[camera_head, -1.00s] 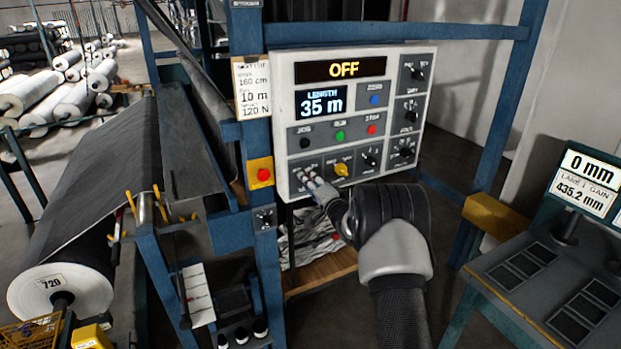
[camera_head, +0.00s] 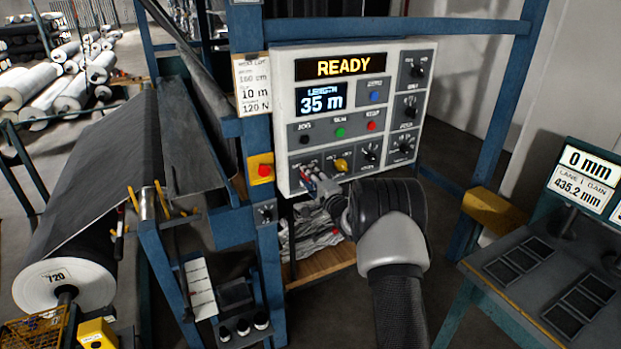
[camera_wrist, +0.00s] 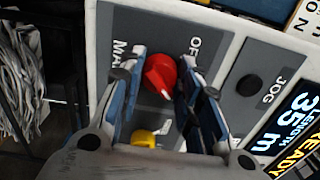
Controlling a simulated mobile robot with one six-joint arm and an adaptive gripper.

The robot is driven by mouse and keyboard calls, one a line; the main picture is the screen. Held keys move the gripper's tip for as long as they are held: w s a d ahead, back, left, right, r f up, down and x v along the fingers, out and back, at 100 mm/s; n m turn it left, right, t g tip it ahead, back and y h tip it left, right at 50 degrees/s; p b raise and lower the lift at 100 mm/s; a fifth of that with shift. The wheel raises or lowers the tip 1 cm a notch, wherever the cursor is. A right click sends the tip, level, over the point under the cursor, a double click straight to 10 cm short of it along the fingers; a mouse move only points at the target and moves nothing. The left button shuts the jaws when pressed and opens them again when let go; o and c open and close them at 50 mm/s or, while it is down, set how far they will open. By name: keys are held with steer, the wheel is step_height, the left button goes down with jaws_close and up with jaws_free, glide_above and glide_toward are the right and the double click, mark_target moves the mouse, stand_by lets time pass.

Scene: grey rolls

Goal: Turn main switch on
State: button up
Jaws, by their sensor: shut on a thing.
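The main switch is a red knob (camera_wrist: 160,76) with a white mark, on a grey plate lettered "MAIN" and "OFF" in the wrist view. My gripper (camera_wrist: 161,64) has a finger on each side of the knob and is shut on it. In the head view my gripper (camera_head: 315,184) reaches the lower left of the white control panel (camera_head: 282,110), and its fingers hide most of the knob. The panel's top display (camera_head: 343,67) reads "READY". The length display (camera_head: 321,99) reads "35 m".
A yellow knob (camera_head: 341,165) sits just right of my gripper, and more black dials line the panel's right side. A red button on a yellow box (camera_head: 261,169) is at the left post. A fabric roll (camera_head: 62,285) stands left, a console (camera_head: 535,260) right.

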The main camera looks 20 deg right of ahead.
steer(key=o, duration=1)
steer(key=shift+o, duration=0.2)
steer(key=shift+s, duration=0.1)
steer(key=s, duration=1.1)
steer(key=shift+s+d, duration=0.2)
steer(key=shift+s, duration=0.2)
